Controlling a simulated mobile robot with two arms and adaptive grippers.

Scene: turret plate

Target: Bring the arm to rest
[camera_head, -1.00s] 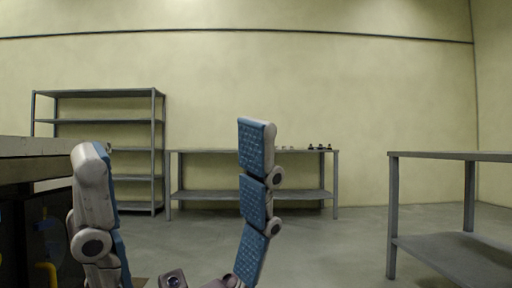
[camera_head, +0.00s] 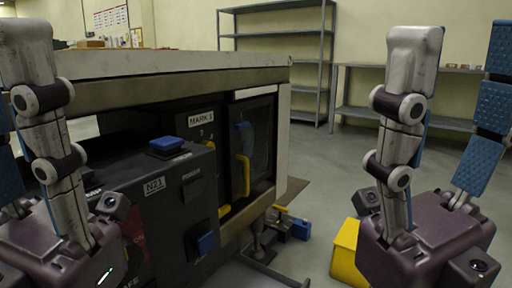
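My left gripper (camera_head: 26,60) stands at the left edge with its fingers up. One pale jointed finger shows whole, with a strip of blue pad at the picture edge. The rest is cut off, so its opening cannot be told. My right gripper (camera_head: 459,45) stands upright at the right. Its pale finger and its blue-padded finger are wide apart, with nothing between them. Both purple-brown gripper bodies are at the bottom of the picture.
A workbench (camera_head: 180,66) fills the left and middle, above a dark machine (camera_head: 135,215) with blue and yellow parts. A yellow box (camera_head: 345,254) is on the floor by my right gripper. Grey shelves (camera_head: 276,36) and a low table (camera_head: 362,112) stand behind. Floor between is open.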

